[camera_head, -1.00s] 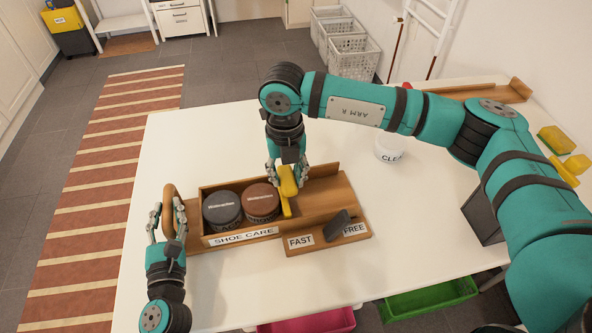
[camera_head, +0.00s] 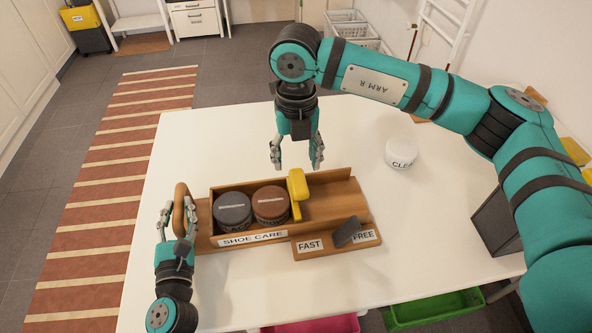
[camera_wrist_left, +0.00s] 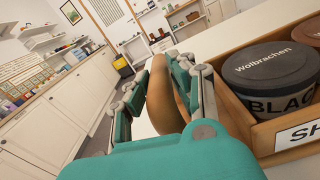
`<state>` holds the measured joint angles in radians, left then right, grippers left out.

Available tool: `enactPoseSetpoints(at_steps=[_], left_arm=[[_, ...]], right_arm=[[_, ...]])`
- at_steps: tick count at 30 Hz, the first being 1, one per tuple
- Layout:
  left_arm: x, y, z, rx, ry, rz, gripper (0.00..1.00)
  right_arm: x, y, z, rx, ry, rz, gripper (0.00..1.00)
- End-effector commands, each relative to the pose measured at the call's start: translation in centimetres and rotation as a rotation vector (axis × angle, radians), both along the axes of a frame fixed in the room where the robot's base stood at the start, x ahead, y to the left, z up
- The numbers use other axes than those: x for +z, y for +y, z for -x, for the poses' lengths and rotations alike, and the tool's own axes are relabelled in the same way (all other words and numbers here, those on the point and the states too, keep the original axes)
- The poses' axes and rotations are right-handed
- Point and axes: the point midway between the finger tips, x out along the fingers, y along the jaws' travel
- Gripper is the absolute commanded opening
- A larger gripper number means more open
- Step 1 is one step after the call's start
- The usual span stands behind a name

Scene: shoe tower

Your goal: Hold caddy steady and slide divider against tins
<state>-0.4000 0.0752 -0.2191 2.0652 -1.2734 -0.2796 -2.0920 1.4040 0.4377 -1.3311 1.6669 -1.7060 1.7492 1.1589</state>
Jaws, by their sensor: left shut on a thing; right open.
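The wooden caddy (camera_head: 341,200) labelled SHOE CARE sits on the white table. My left gripper (camera_head: 178,220) is shut on its rounded end handle (camera_head: 180,208); the left wrist view shows the handle (camera_wrist_left: 161,90) between the fingers. A black tin (camera_head: 233,209) and a brown tin (camera_head: 270,204) stand side by side in the caddy's left part. The yellow divider (camera_head: 298,187) stands upright just right of the brown tin; whether they touch is unclear. My right gripper (camera_head: 296,163) is open and empty, above and behind the caddy near the divider.
A dark bin (camera_head: 496,218) is at the right edge. The table behind the caddy is clear.

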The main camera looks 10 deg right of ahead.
Motion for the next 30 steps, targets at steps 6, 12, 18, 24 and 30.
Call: enactPoseSetpoints(at_steps=[6,12,18,24,30], left_arm=[[0.3,0.1,-0.1,0.004,-0.006,-0.002,0.0],[0.3,0.2,-0.1,0.004,-0.006,-0.002,0.0],[0.3,0.2,-0.1,0.005,-0.006,-0.002,0.0],[0.3,0.2,-0.1,0.005,-0.006,-0.002,0.0],[0.9,0.1,-0.2,0.002,-0.016,0.012,0.32]], right_arm=[[4.0,0.1,0.0,0.001,-0.001,-0.002,0.56],[5.3,0.1,0.0,0.001,0.001,0.0,0.56],[5.4,0.1,0.0,0.001,0.002,-0.001,0.56],[5.4,0.1,0.0,0.001,0.001,-0.001,0.56],[5.4,0.1,0.0,0.001,0.001,-0.001,0.56]])
